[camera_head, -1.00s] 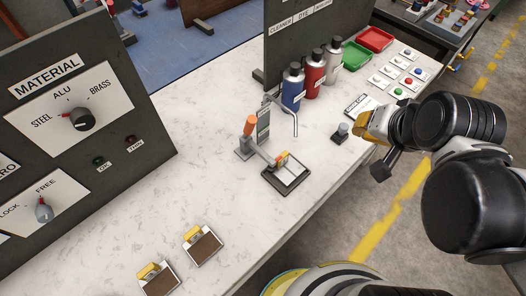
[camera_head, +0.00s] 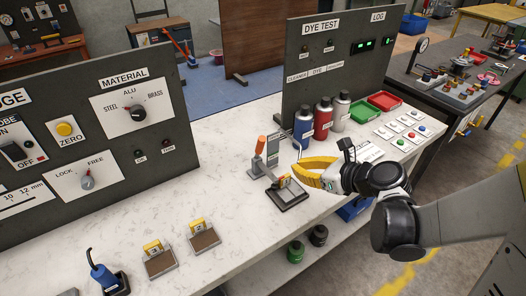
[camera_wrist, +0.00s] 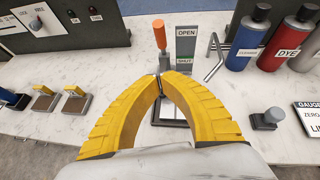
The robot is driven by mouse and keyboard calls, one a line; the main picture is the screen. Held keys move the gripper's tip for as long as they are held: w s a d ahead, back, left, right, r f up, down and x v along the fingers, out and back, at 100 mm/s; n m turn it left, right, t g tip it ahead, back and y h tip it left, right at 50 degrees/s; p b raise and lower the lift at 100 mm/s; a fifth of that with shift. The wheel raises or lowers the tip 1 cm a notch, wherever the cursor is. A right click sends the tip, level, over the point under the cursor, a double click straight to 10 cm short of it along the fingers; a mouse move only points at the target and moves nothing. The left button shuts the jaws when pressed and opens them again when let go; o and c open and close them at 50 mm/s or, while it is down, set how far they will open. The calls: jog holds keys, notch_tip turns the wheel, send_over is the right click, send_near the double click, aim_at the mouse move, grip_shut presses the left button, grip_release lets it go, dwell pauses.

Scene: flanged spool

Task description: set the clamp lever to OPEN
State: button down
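The clamp lever (camera_head: 261,145) has an orange grip and stands nearly upright on the clamp at the bench's middle. In the wrist view the lever (camera_wrist: 160,37) is beside a grey plate (camera_wrist: 186,50) marked OPEN above and SHUT below. Its orange grip is level with the word OPEN. The clamp's dark base tray (camera_head: 289,198) lies in front, partly hidden by my fingers in the wrist view. My gripper (camera_wrist: 161,77) has yellow fingers whose tips meet, with nothing seen between them. It is in front of the lever, apart from the grip.
A bent metal rod (camera_wrist: 214,58) stands right of the plate. Blue (camera_head: 303,127), red (camera_head: 323,119) and white (camera_head: 341,111) bottles stand behind. A small dark knobbed block (camera_wrist: 266,118) sits to the right. Two yellow-and-brown blocks (camera_head: 159,262) (camera_head: 198,237) lie at left. Bare bench lies between.

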aim_at(260, 151)
jog(key=shift+w, duration=0.15)
jog(key=b+x, duration=0.3)
jog(key=x, duration=0.7)
jog(key=shift+w+a+f+b, duration=0.1)
jog(key=shift+a+f+b, duration=0.1)
jog(key=shift+b, duration=0.15)
jog(key=shift+w+a+r, duration=0.55)
jog(key=shift+w+a, duration=0.25)
jog(key=shift+w+a+r, duration=0.3)
jog(key=shift+w+a, duration=0.1)
jog(key=shift+w, duration=0.05)
jog(key=shift+d+r, duration=0.1)
